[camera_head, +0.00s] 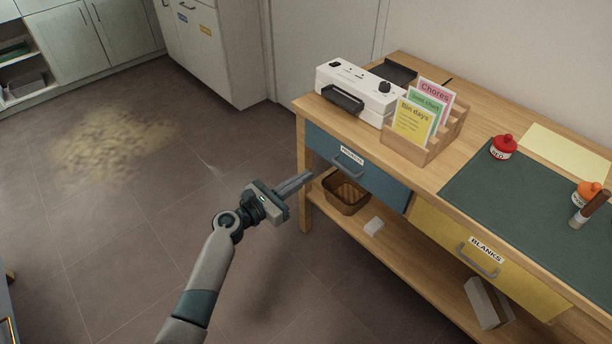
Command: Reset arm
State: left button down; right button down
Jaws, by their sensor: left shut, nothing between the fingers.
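My left arm comes in from the bottom left of the head view. Its gripper (303,178) is shut and empty, pointing right. It is held in the air over the floor, in front of the left end of the wooden desk (305,142). My right gripper does not show.
The desk has a blue drawer (375,177) and a yellow BLANKS drawer (500,270), both seemingly shut. A basket (345,193) stands on its lower shelf. A laminator-like machine (358,91) and card rack (420,149) stand on top.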

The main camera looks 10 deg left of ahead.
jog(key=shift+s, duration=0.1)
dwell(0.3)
pick_arm(q)
jog(key=s+a+f+m+g+y+p, duration=0.1)
jog(key=s+f+m+g+y, duration=0.1)
jog(key=s+f+m, duration=0.55)
jog(key=s+a+f+m+g+y+p, duration=0.15)
jog(key=s+f, duration=0.25)
jog(key=f, duration=0.6)
jog(key=s+f+m+g+y+p, duration=0.1)
jog(key=s+f+m+g+y, duration=0.1)
jog(key=s+f+m, duration=0.45)
jog(key=s+a+f+m+g+y+p, duration=0.1)
jog(key=s+a+f+m+y, duration=0.1)
jog(key=s+f+m, duration=0.5)
jog(key=s+a+f+m+g+y+p, duration=0.1)
jog(key=s+f+m, duration=0.6)
jog(key=s, duration=0.9)
jog(key=shift+s+a+m+g+y+p, duration=0.15)
jog(key=shift+a+m+g+y+p, duration=0.15)
jog(key=shift+a+m+g+y, duration=0.4)
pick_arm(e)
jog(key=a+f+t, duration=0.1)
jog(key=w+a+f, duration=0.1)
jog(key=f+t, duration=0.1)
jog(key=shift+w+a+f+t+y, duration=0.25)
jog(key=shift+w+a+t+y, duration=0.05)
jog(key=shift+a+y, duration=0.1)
